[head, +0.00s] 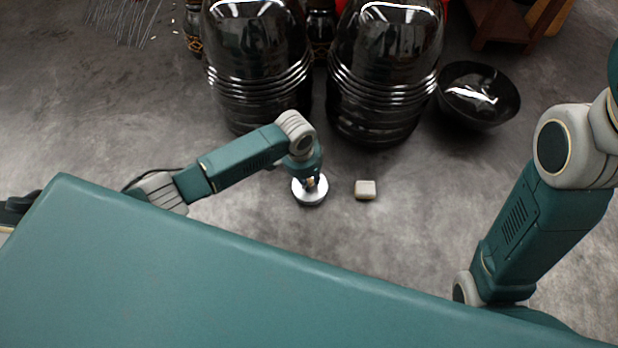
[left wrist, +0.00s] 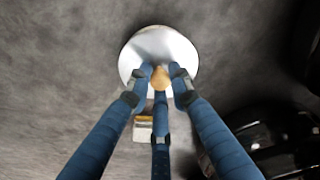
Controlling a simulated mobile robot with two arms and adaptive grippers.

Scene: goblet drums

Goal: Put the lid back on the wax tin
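A round silver lid (head: 299,190) with a wooden knob lies under my left gripper (head: 311,183) in the head view. In the left wrist view the lid (left wrist: 150,43) shows as a bright disc. The three blue fingers of my left gripper (left wrist: 160,75) close in around its tan knob (left wrist: 160,79) and appear to touch it. A dark band shows below the lid's near edge; I cannot tell if it is the tin's side or shadow. No other tin is visible. My right gripper is out of view.
A small cream block (head: 365,190) lies on the grey floor right of the lid. Two large glossy black drums (head: 262,85) and (head: 385,85) stand behind, with a black bowl (head: 478,95) at their right. A wooden stand (head: 505,25) is at the back right.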

